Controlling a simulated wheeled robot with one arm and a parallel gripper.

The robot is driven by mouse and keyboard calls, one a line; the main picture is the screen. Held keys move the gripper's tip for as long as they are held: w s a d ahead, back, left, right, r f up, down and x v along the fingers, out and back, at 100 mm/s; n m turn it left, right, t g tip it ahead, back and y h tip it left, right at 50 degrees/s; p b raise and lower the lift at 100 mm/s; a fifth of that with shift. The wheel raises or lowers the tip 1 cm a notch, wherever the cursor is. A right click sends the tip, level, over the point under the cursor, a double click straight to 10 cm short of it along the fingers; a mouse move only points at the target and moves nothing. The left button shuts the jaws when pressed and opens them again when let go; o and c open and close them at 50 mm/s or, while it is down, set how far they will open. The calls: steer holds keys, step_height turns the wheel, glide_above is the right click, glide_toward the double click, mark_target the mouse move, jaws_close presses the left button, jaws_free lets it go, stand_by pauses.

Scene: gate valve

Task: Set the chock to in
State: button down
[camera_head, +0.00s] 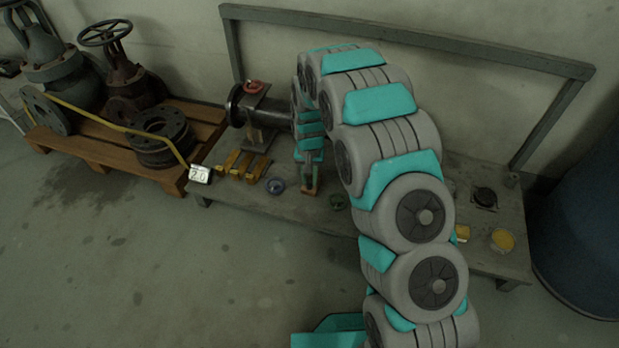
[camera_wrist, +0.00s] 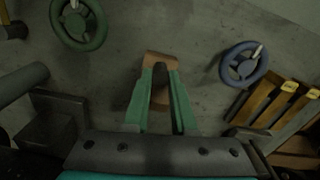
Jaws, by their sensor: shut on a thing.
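My gripper (camera_head: 309,184) is over the grey bench (camera_head: 313,206), left of the middle. In the wrist view, the two green fingers of my gripper (camera_wrist: 162,72) are shut on a brown block (camera_wrist: 161,57), which looks like the chock. The block's end shows beyond the fingertips, and part of it shows between them. In the head view, only a small brown bit of the block (camera_head: 309,191) shows at the fingertips. I cannot tell whether it touches the bench. A dark flanged pipe (camera_head: 276,112) lies behind, partly hidden by my arm.
A blue handwheel (camera_head: 275,186) and a green handwheel (camera_head: 337,201) flank my gripper. Several yellow-brown bars (camera_head: 244,165) stand at the bench's left. A white tag (camera_head: 199,174) is at the left edge. A pallet (camera_head: 150,170) with valves stands left. A yellow disc (camera_head: 502,240) lies right.

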stand_by(0.4)
steer(key=shift+w+d+p, duration=0.2)
steer(key=shift+w+d, duration=0.1)
steer(key=shift+w, duration=0.55)
steer(key=shift+w+d+p, duration=0.25)
steer(key=shift+w, duration=0.65)
steer(key=shift+w+d+p, duration=0.2)
steer(key=shift+w+d, duration=0.1)
steer(key=shift+w, duration=0.55)
steer(key=c, duration=0.7)
jaws_free()
steer(key=shift+s+d, duration=0.1)
steer(key=shift+r+p, duration=0.4)
steer(key=shift+r, duration=3.55)
